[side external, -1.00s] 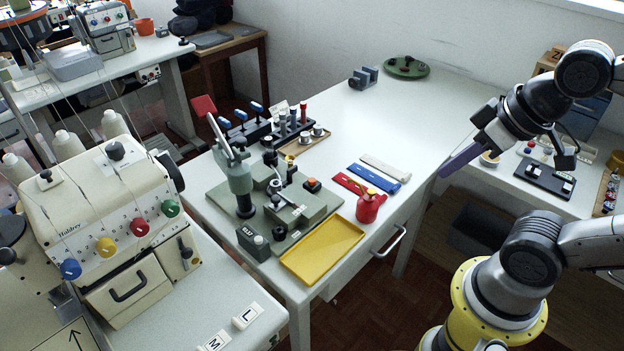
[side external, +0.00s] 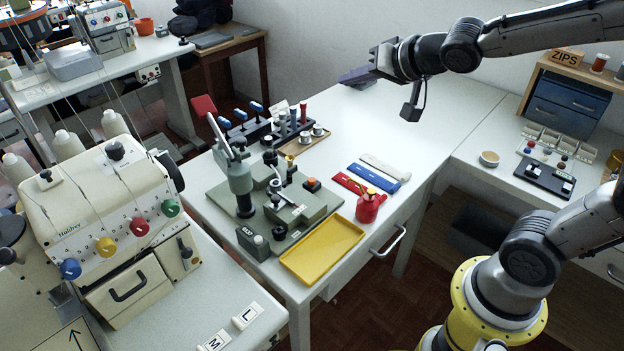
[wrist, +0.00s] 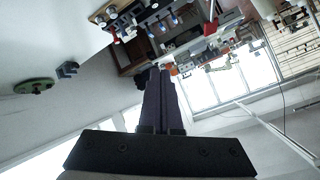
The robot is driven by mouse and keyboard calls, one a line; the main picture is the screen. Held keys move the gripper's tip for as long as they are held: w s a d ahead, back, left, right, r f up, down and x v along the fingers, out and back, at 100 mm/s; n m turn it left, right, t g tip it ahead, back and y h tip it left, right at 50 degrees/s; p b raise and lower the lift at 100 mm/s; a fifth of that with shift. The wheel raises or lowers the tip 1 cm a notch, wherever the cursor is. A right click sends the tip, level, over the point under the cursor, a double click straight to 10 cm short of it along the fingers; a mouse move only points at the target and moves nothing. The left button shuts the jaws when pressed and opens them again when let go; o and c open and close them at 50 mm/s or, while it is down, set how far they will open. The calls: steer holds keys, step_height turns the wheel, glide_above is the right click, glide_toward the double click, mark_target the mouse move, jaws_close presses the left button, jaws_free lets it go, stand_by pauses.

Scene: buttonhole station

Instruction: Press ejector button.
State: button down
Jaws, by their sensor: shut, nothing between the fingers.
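The grey-green press station (side external: 325,204) stands on the near left of the white table. It carries an orange-red button (side external: 312,184) in a dark housing and, at its front left corner, a small grey box (side external: 253,242) with a grey knob. I cannot tell from the lettering which is the ejector button. My gripper (side external: 354,77) is over the far part of the table, pointing left, well away from the press station and touching neither button. Its dark fingers also show in the wrist view (wrist: 155,80), closed together with nothing between them.
Red, blue and cream strips (side external: 378,172) lie behind. A rack of blue-topped tools (side external: 241,118) stands behind the press. The table's middle is clear.

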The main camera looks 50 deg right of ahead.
steer(key=w+a+f+y, duration=0.1)
steer(key=w+f, duration=0.7)
steer(key=g, duration=0.3)
glide_above(312, 181)
step_height(312, 181, down, 10)
steer(key=shift+s+d+y, duration=0.15)
steer(key=shift+s+y, duration=0.25)
steer(key=shift+f, duration=4.35)
steer(key=shift+f, duration=0.2)
steer(key=shift+f, duration=0.25)
